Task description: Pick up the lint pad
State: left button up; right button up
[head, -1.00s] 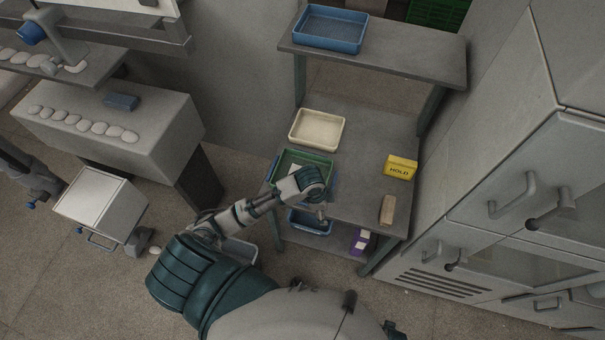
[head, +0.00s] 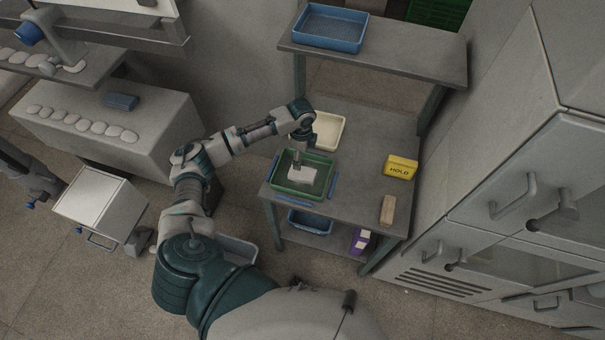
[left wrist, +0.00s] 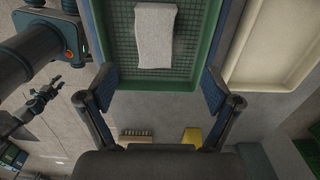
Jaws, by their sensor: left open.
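The lint pad, a white rectangular pad (head: 302,175), lies flat in a green tray (head: 318,195) on the grey bench. In the left wrist view the pad (left wrist: 155,35) lies on the green gridded floor of the tray (left wrist: 103,45). My left gripper (head: 298,161) points down over the tray, at the pad's far side. In the left wrist view the left gripper (left wrist: 158,88) is open and empty, its two fingers apart below the pad. A dark jointed part at the left of that view may be my right gripper, too small to read.
A cream tray (head: 335,131) stands behind the green one. A yellow HOLD block (head: 401,168) and a wooden brush (head: 388,209) sit at the right. A shelf with a blue tray (head: 330,27) overhangs the back. The bench centre is clear.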

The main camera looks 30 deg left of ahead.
aim_at(302, 172)
pick_arm(q)
notch_tip(302, 172, down, 4)
jog(key=shift+s+d+f, duration=0.15)
jog(key=shift+d+f, duration=0.05)
jog(key=shift+f, duration=1.2)
jog(key=shift+s+d+f, duration=0.15)
jog(key=shift+f, duration=1.2)
jog(key=c, duration=1)
